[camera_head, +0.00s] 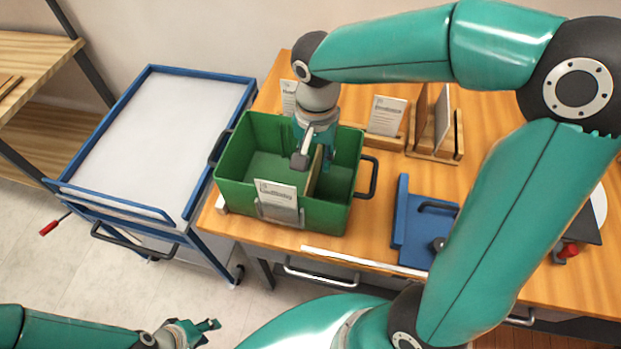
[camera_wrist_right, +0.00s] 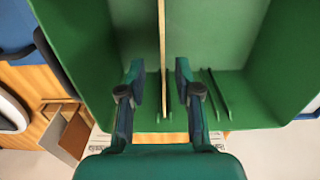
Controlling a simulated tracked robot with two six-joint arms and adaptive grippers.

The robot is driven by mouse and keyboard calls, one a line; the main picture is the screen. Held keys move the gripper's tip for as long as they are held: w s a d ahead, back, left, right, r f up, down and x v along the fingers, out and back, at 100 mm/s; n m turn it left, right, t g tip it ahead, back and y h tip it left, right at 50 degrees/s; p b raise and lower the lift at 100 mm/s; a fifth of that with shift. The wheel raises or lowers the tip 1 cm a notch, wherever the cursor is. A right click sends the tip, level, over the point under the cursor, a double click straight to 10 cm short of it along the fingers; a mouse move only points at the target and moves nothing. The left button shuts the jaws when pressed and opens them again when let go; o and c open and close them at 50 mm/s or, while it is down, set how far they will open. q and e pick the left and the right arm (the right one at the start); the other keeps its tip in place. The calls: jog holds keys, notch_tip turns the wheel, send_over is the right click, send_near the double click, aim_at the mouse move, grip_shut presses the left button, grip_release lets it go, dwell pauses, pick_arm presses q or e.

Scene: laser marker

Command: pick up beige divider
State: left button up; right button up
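The beige divider (camera_head: 313,176) stands upright inside the green bin (camera_head: 233,180), seen nearly edge-on. In the right wrist view the divider (camera_wrist_right: 162,45) is a thin strip between the fingers of my right gripper (camera_wrist_right: 158,80). There is a visible gap on each side, so the fingers are open around it and not closed on it. In the head view my right gripper (camera_head: 315,155) reaches down into the bin at the divider's top. My left gripper (camera_head: 205,330) is low at the bottom left, away from the bin; its finger opening is unclear.
The bin has a white label card (camera_head: 277,198) in front and a dark side handle (camera_head: 368,178). Wooden card holders (camera_head: 386,137) stand behind. A blue fixture (camera_head: 420,225) lies to the right. A blue-framed cart (camera_head: 160,135) with a bare white top stands left.

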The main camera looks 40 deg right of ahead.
aim_at(313, 172)
jog(key=f, duration=0.4)
jog(key=shift+a+f+p, duration=0.2)
jog(key=shift+f+p, duration=0.15)
jog(key=shift+f, duration=0.05)
grip_shut()
